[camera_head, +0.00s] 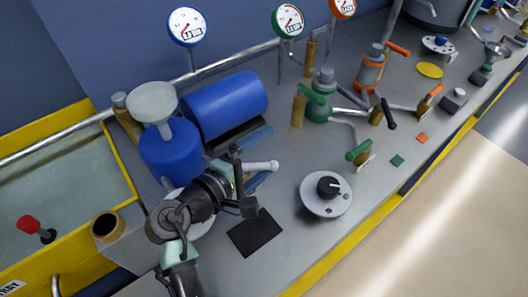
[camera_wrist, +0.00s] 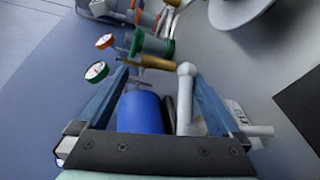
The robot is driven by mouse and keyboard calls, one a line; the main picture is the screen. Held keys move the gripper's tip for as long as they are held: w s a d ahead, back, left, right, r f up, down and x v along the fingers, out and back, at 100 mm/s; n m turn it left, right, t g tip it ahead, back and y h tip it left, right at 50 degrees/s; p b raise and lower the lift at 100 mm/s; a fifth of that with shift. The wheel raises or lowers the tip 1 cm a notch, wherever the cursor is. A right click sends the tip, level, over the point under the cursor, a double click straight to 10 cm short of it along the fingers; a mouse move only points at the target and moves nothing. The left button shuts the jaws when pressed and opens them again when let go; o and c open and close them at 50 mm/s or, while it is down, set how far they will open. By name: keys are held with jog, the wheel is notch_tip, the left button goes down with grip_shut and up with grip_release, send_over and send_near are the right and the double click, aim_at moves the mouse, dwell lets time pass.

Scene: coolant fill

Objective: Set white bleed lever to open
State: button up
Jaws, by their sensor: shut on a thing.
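The white bleed lever (camera_head: 262,166) shows as a short white bar with a rounded end beside the blue strainer-like tank area. In the wrist view the white lever (camera_wrist: 186,95) stands between my fingers, closer to the right one, with a knob at its far end. My gripper (camera_head: 257,174) is at the lever low over the bench, and its blue fingers also frame the wrist view (camera_wrist: 160,76). It is shut on the lever; the exact contact is hard to see. The lever's base and pivot are partly hidden by my gripper.
A blue tank (camera_head: 225,103) and a blue can with a funnel (camera_head: 170,150) stand behind and left. A round dial (camera_head: 325,193) and a black mat (camera_head: 254,233) lie right and in front. Green-handled valves (camera_head: 360,151) stand farther right. Bare bench lies between the lever and dial.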

jog(key=shift+m+t+h, duration=0.3)
jog(key=shift+m+t, duration=0.1)
jog(key=shift+t, duration=0.3)
notch_tip(320, 180, up, 7)
jog(key=shift+w+r, duration=0.1)
jog(key=shift+r, duration=0.1)
jog(key=shift+n+g, duration=0.5)
jog(key=shift+g, duration=0.1)
notch_tip(320, 180, down, 6)
jog(key=shift+a+f, duration=0.1)
jog(key=shift+f, duration=0.1)
jog(key=shift+c, duration=0.2)
jog(key=shift+s+a+r, duration=0.2)
jog(key=shift+s+r, duration=0.05)
jog(key=shift+s, duration=0.15)
jog(key=shift+s+f+p+v, duration=0.1)
jog(key=shift+f+p+v, duration=0.55)
jog(key=shift+v, duration=1.7)
jog(key=shift+s+p+v, duration=0.1)
jog(key=shift+p+v, duration=1)
jog(key=shift+v, duration=1.3)
jog(key=shift+s+f+p+v, duration=0.1)
jog(key=shift+f+p+v, duration=0.55)
jog(key=shift+v, duration=1.7)
jog(key=shift+r+p, duration=0.4)
jog(key=shift+p, duration=0.2)
